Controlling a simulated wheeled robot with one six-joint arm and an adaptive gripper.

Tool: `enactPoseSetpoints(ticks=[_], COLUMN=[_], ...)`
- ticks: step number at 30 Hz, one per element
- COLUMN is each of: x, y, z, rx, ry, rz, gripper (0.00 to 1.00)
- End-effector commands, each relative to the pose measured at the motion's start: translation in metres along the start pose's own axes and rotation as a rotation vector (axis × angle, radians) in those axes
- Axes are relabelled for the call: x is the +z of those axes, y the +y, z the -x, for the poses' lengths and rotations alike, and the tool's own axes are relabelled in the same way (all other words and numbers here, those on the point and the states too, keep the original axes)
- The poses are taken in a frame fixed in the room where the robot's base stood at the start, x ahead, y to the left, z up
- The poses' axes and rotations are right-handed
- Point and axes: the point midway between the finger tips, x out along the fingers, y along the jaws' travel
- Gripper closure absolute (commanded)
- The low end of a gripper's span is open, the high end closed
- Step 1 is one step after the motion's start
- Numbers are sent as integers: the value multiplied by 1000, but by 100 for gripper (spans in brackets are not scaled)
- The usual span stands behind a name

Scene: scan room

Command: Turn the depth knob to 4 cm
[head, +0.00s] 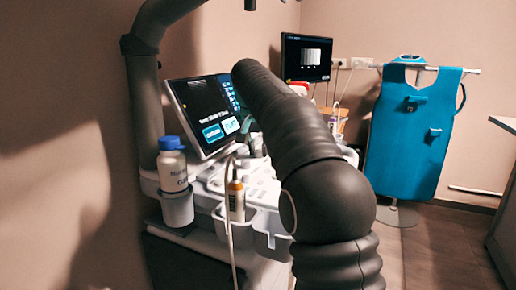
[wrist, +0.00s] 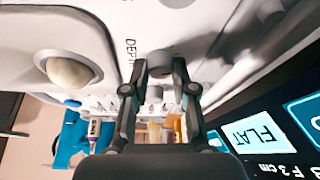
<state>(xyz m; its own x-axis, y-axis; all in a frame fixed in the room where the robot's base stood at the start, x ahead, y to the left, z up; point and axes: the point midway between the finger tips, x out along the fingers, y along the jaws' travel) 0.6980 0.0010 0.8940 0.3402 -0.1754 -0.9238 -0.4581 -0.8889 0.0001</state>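The depth knob (wrist: 160,63) is a small grey cylinder on the light console panel, with dark lettering, partly readable as "DEP", beside it in the wrist view. My gripper (wrist: 160,72) has its two dark fingertips on either side of the knob, and they look to be in contact with it. The console screen (wrist: 262,135) shows a "FLAT" tile and a line ending in "3 cm". In the head view the scanner screen (head: 208,112) stands tilted over the console. My arm covers my gripper and the knob there.
A pale trackball (wrist: 68,70) sits beside the knob.

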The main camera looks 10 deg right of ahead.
Motion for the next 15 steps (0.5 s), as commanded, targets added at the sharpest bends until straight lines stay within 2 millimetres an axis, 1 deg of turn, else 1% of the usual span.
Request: enactPoseSetpoints(ticks=[8, 15], x=[0, 0], y=[0, 1], z=[0, 0], rx=[-12, -63], ry=[0, 0], rz=[30, 150], gripper=[100, 100])
